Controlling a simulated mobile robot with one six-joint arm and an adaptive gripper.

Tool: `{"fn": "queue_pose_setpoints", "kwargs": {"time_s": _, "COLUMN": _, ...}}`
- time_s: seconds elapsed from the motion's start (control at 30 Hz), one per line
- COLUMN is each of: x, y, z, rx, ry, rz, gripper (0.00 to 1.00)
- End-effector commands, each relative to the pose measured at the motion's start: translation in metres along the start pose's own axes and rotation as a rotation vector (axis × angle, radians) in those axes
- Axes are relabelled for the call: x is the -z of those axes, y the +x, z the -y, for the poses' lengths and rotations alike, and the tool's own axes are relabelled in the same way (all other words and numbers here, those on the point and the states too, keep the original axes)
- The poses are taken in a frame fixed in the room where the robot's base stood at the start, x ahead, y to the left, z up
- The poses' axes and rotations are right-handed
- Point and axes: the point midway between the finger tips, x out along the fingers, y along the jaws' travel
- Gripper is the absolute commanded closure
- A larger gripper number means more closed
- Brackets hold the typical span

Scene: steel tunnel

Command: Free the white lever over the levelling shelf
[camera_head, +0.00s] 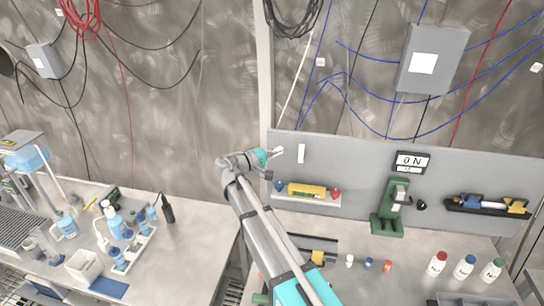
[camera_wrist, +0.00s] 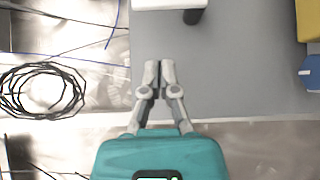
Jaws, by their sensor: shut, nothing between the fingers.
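The white lever (camera_head: 301,153) stands upright on the grey wall panel, above the levelling shelf (camera_head: 312,200). A yellow spirit level (camera_head: 307,190) lies on the shelf, between a blue knob (camera_head: 279,187) and a red knob (camera_head: 336,193). In the wrist view my gripper's fingertips (camera_wrist: 159,66) are together over bare panel. A white piece that looks like the lever (camera_wrist: 168,4) is cut off at the top, apart from the fingertips, with a dark stub (camera_wrist: 193,16) beside it.
Right of the lever are an ON sign (camera_head: 411,162) and a green stand (camera_head: 388,222). Bottles (camera_head: 466,267) and small caps stand on the bench below. A grey box (camera_head: 432,60) and cables hang above. The panel around the lever is clear.

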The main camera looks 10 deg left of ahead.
Motion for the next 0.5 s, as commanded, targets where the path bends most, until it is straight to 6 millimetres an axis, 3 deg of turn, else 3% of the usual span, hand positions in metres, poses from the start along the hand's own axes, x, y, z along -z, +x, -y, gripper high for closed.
{"fn": "queue_pose_setpoints", "kwargs": {"time_s": 0.2, "x": -0.016, "y": 0.024, "z": 0.000, "rx": 0.000, "ry": 0.000, "rz": 0.000, "gripper": 1.00}}
{"fn": "queue_pose_setpoints", "kwargs": {"time_s": 0.5, "x": -0.028, "y": 0.037, "z": 0.000, "rx": 0.000, "ry": 0.000, "rz": 0.000, "gripper": 1.00}}
